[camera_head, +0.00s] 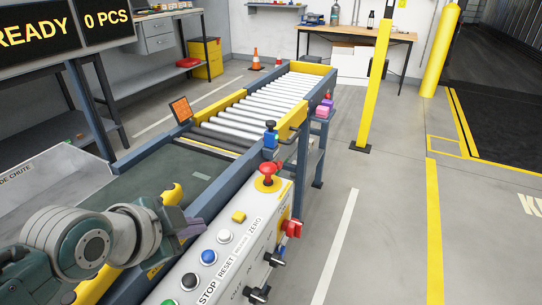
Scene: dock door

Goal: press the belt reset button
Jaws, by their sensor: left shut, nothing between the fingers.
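The long light-grey control panel (235,250) runs along the near side of the conveyor, with a row of buttons on top. A blue button (208,257) sits beside the word RESET. My left gripper (192,229) comes in from the left and is shut and empty. Its tips are by the panel's left edge, up and left of the blue button in the picture, apart from it. My right gripper is out of view.
A red mushroom knob (267,171) on a yellow base stands at the panel's far end. Red (291,229) and black knobs stick out of its right side. The roller conveyor (265,95) lies beyond. A yellow post (374,85) stands right of it. The floor right of the panel is clear.

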